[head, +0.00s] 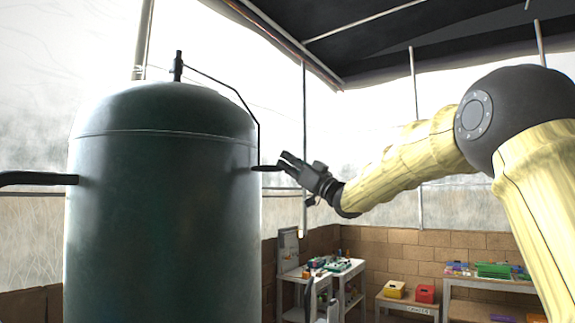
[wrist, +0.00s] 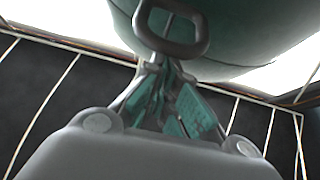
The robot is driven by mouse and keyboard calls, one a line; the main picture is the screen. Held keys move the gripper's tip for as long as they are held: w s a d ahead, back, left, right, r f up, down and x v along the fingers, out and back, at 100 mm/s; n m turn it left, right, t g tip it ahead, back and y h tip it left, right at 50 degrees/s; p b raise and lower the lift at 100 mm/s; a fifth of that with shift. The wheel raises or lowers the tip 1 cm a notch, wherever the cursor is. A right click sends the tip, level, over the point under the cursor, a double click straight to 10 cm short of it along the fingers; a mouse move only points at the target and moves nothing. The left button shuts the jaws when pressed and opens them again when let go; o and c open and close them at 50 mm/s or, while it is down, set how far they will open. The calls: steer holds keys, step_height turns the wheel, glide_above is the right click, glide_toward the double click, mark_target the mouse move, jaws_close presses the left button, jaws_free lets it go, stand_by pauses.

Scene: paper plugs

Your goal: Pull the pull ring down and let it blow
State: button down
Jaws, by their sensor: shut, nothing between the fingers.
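A dark pull ring (head: 266,168) sticks out from the right side of a tall green tank (head: 165,220), joined to a thin bent rod (head: 257,125) that runs up to a valve (head: 178,67) on the domed top. My gripper (head: 283,161) is beside the ring, at its right end. In the wrist view the ring (wrist: 185,49) shows as a rounded loop against the tank (wrist: 235,40), just beyond my shut fingertips (wrist: 160,66). Nothing shows between the fingers. I cannot tell whether the fingertips touch the ring.
A dark pipe (head: 38,178) leaves the tank's left side. Behind at the lower right, white workbenches (head: 345,272) with tools and small bins stand along a low brick wall (head: 390,248). A dark canopy (head: 375,45) is overhead. The space right of the tank, below my gripper, looks open.

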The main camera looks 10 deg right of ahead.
steer(key=s+d+f+b, duration=0.2)
steer(key=s+d+b, duration=0.2)
steer(key=s+d, duration=0.2)
steer(key=shift+s+d+f, duration=0.15)
steer(key=shift+s+d, duration=0.05)
steer(key=shift+s, duration=0.25)
stand_by(0.5)
